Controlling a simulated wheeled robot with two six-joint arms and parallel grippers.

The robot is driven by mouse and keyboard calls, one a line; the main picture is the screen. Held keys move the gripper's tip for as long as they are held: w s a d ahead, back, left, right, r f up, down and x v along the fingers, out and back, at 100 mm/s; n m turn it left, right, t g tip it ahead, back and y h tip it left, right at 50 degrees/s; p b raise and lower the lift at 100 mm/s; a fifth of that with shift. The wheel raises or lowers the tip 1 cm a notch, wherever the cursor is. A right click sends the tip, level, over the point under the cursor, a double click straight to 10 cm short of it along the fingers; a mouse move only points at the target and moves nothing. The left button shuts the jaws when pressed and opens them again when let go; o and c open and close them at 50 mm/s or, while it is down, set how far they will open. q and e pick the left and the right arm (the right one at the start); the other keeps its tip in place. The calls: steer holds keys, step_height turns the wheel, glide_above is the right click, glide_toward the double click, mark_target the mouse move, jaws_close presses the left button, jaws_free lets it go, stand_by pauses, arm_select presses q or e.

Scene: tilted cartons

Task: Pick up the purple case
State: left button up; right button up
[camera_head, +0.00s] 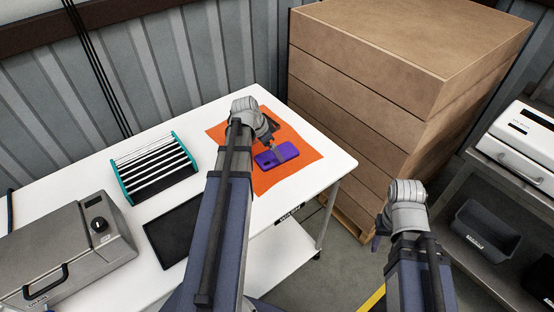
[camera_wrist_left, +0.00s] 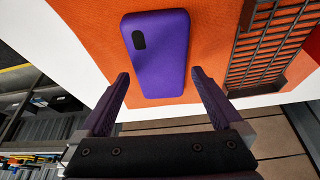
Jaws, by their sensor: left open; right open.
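The purple case (camera_head: 284,153) lies flat on an orange cloth (camera_head: 285,178) on the white table. In the left wrist view the purple case (camera_wrist_left: 168,60) shows a dark camera cutout near its far end. My left gripper (camera_head: 272,148) reaches over the table to the case. Its open fingers (camera_wrist_left: 160,76) appear on either side of the case's near end in the wrist view, with gaps; their height above the cloth is hard to tell. My right gripper (camera_head: 378,238) is open and empty, right of the table and away from the case.
A dark grid-like object (camera_wrist_left: 270,45) lies on the cloth beside the case. A teal-ended rack (camera_head: 155,165), a black tray (camera_head: 175,232) and a grey metal appliance (camera_head: 65,255) are further left. Stacked cartons (camera_head: 370,100) stand behind the table's right end.

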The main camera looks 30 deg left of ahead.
arm_select(q)
steer(key=shift+b+x, duration=0.6)
steer(key=shift+x, duration=0.55)
arm_select(e)
step_height(320, 180, down, 2)
steer(key=shift+f, duration=0.1)
arm_select(q)
steer(key=c, duration=1)
steer(key=shift+r, duration=0.15)
step_height(320, 180, up, 10)
steer(key=p, duration=1)
arm_select(e)
step_height(320, 180, up, 10)
